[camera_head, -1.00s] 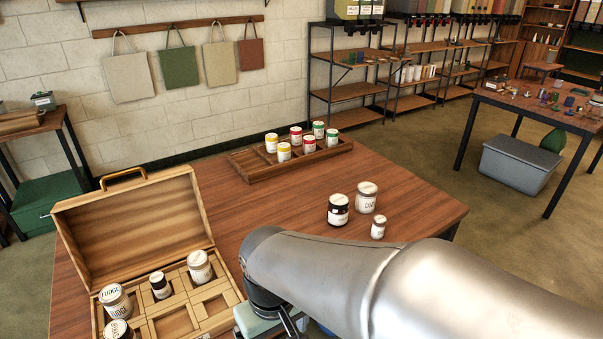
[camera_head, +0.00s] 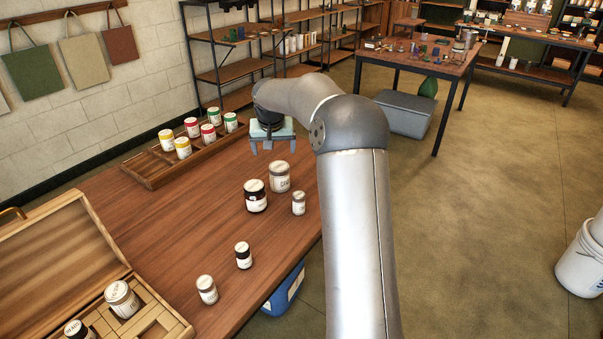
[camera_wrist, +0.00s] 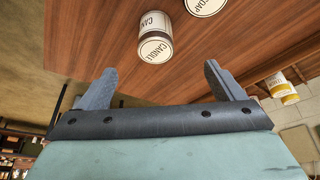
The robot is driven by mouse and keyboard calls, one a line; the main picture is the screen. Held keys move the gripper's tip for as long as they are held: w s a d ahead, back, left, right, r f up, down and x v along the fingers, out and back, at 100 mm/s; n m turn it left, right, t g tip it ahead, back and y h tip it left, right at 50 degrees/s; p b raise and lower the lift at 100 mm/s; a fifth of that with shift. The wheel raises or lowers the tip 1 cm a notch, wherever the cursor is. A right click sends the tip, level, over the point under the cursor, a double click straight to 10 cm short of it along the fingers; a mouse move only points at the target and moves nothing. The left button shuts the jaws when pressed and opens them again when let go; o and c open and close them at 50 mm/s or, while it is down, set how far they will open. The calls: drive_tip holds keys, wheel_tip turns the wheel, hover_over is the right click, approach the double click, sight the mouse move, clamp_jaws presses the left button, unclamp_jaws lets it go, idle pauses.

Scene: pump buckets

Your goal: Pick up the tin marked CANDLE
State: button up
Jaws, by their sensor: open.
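The tin marked CANDLE (camera_wrist: 155,38) shows its lid and side in the wrist view, above and between my fingers. In the head view it appears to be the larger pale tin (camera_head: 280,178), upright on the wooden table, its label only partly readable. My gripper (camera_head: 273,148) is at the table's far end, beyond this tin, fingers pointing down. In the wrist view my gripper (camera_wrist: 160,70) is open with nothing between its fingers, apart from the tin.
A dark jar (camera_head: 256,197) and a small white tin (camera_head: 299,204) stand close to the pale tin. Another dark jar (camera_head: 243,256) and white tin (camera_head: 207,290) stand nearer. A wooden rack (camera_head: 150,173) holds several coloured tins. An open wooden case (camera_head: 60,250) is at left.

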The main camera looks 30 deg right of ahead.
sight(278, 169)
drive_tip(key=x, duration=0.4)
drive_tip(key=p+x, duration=0.1)
drive_tip(key=x, duration=0.2)
drive_tip(key=d+x, duration=0.1)
drive_tip(key=x, duration=0.3)
drive_tip(key=shift+w+f+p, duration=0.1)
drive_tip(key=shift+w+p, duration=0.2)
drive_tip(key=shift+w, duration=0.1)
drive_tip(key=shift+p+x, duration=0.8)
drive_tip(key=shift+x, duration=2.3)
drive_tip(key=shift+d, duration=0.15)
drive_tip(key=shift+s, duration=0.1)
drive_tip(key=shift+c, duration=0.3)
drive_tip(key=c, duration=1.1)
drive_tip(key=shift+c, duration=0.2)
